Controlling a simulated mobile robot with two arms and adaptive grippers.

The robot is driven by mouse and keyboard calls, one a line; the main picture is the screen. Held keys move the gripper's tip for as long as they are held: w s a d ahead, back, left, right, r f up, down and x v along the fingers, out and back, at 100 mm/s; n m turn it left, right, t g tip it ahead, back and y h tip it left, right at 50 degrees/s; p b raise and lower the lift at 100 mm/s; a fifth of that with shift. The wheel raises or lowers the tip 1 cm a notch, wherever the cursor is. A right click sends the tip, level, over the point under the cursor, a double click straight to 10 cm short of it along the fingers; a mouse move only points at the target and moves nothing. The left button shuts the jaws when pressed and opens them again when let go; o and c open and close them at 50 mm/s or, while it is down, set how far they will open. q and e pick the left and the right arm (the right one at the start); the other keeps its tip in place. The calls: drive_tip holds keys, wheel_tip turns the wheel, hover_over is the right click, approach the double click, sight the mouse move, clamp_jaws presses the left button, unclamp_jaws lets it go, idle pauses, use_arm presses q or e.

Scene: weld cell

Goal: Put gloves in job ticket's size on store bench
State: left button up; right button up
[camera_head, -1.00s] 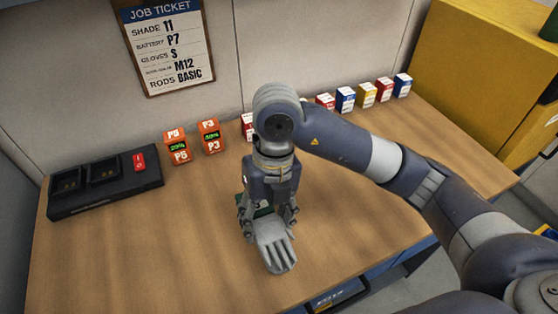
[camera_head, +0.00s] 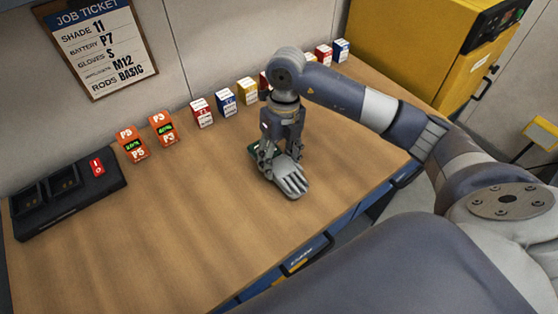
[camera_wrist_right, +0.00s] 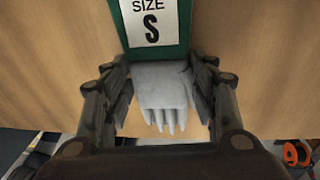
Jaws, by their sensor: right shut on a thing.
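The job ticket (camera_head: 97,50) hangs on the wall at the upper left and reads GLOVES S. The grey gloves (camera_head: 292,181) are over the front part of the wooden bench top. My right gripper (camera_head: 281,163) points down and is shut on them. In the right wrist view, the gloves (camera_wrist_right: 165,100) lie between the two fingers of the gripper (camera_wrist_right: 162,90), with the glove fingers towards the bottom. A green-edged card (camera_wrist_right: 152,25) above them reads SIZE S. I cannot tell whether the gloves touch the bench. My left gripper is not in view.
The bench top (camera_head: 150,220) is clear at front left. A black charger (camera_head: 65,195) and orange batteries (camera_head: 133,144) stand at its left and back. Several small boxes (camera_head: 227,103) line the wall, partly behind my right arm. A yellow cabinet (camera_head: 415,60) stands at right.

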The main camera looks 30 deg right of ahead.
sight(282, 156)
drive_tip(key=shift+f, duration=0.6)
drive_tip(key=shift+f+p, duration=0.3)
drive_tip(key=shift+f, duration=0.05)
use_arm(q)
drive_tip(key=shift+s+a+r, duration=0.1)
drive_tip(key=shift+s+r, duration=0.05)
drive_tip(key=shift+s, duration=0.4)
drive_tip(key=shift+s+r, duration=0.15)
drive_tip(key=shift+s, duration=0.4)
use_arm(e)
drive_tip(key=shift+f, duration=0.1)
drive_tip(key=o, duration=1.3)
drive_tip(key=shift+c, duration=0.2)
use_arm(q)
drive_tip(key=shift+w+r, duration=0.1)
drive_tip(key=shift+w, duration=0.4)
